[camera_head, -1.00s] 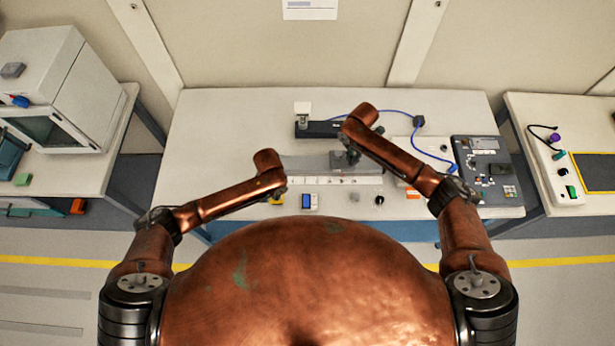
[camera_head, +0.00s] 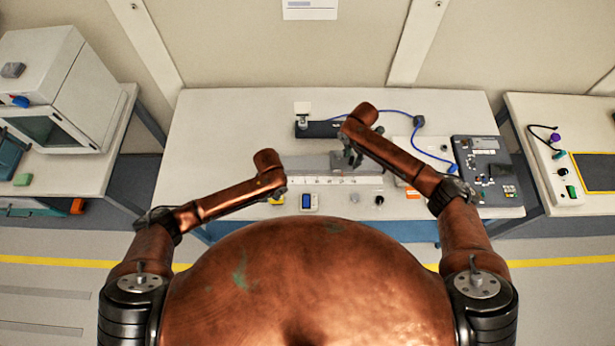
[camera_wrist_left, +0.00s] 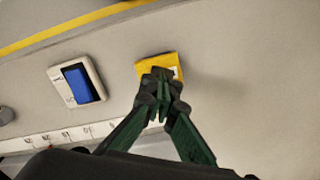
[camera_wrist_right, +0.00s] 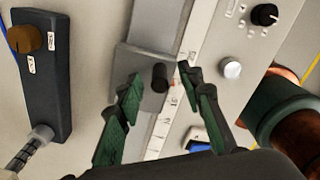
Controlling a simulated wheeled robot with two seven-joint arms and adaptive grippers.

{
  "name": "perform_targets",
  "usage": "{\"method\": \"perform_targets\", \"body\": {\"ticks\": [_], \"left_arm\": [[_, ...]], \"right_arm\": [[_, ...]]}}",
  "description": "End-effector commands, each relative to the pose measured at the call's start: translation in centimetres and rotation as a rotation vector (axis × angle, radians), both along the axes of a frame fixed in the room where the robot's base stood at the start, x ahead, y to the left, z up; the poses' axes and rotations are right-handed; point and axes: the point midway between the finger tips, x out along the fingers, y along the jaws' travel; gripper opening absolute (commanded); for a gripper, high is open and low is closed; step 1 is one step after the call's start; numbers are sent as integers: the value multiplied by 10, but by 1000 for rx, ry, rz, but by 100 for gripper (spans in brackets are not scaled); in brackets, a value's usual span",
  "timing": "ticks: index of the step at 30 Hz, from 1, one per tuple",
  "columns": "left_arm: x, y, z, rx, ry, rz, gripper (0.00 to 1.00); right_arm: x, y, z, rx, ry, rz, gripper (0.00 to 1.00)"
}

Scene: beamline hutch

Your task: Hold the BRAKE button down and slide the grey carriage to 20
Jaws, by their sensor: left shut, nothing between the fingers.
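A yellow button housing (camera_wrist_left: 158,64) lies on the bench, its lettering not readable; part of it shows in the head view (camera_head: 277,200). My left gripper (camera_wrist_left: 161,82) is shut and empty, its tips over the housing's near part and hiding the button. Whether they press it I cannot tell. The grey carriage (camera_wrist_right: 138,65) carries a black upright peg (camera_wrist_right: 159,78) and sits beside a white number scale (camera_wrist_right: 172,103). My right gripper (camera_wrist_right: 160,78) is open, one finger on each side of the peg with visible gaps. It also shows over the rail in the head view (camera_head: 345,160). The carriage's exact reading is unclear.
A blue rocker switch (camera_wrist_left: 84,84) sits beside the yellow housing. A dark box with an orange knob (camera_wrist_right: 27,39) stands behind the rail. A dark control panel (camera_head: 465,165) lies at right.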

Motion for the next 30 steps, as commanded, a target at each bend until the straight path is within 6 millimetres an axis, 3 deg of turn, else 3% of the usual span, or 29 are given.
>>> {"method": "perform_targets", "body": {"ticks": [30], "left_arm": [[-1, 0, -1, 0, 1, 0, 0]], "right_arm": [[1, 0, 75, 1, -2, 1, 35]]}}
